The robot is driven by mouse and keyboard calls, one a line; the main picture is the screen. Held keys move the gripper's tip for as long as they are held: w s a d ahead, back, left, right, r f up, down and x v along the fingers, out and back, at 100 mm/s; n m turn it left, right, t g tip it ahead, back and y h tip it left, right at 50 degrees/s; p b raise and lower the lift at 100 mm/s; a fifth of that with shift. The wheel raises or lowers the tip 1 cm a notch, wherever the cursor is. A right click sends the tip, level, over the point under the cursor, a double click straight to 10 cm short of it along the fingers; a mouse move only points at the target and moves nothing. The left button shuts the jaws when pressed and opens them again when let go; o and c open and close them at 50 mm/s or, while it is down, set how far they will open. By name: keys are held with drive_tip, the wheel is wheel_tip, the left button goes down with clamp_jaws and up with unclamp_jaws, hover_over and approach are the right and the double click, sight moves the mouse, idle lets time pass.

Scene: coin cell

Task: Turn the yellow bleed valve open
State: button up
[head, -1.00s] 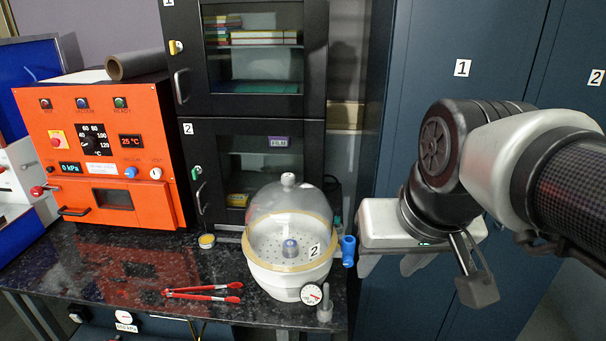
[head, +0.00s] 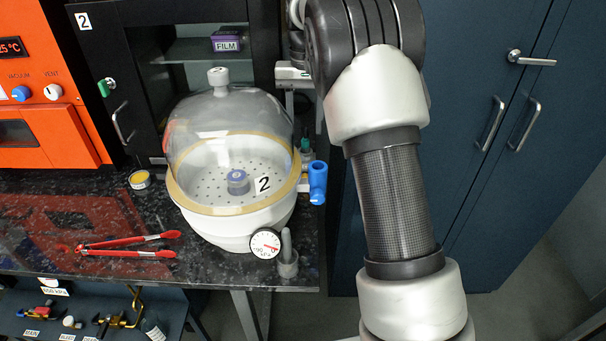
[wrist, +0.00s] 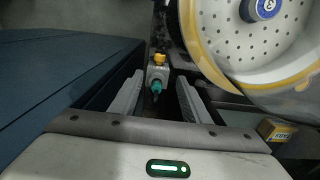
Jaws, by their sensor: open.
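A small yellow knob (wrist: 159,58), which looks like the bleed valve, sits on a grey fitting beside the bell jar's rim in the wrist view. A teal tip (wrist: 156,87) is at the near end of that fitting. My gripper (wrist: 161,82) is open, with one finger on each side of the fitting and a gap to it; contact is not visible. In the head view my gripper (head: 303,108) is behind and right of the bell jar (head: 230,115), mostly hidden by my arm. The yellow knob cannot be made out there; a teal tip (head: 305,145) shows.
A blue handle (head: 317,182) juts from the jar's right side. A pressure gauge (head: 265,243) is at its front. A black cabinet (head: 105,65) stands behind; blue cabinets (head: 470,90) stand right.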

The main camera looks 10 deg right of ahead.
sight(305, 175)
wheel_tip(305, 175, down, 16)
drive_tip(key=b, duration=0.4)
drive_tip(key=shift+f, duration=0.25)
drive_tip(key=shift+c, duration=0.3)
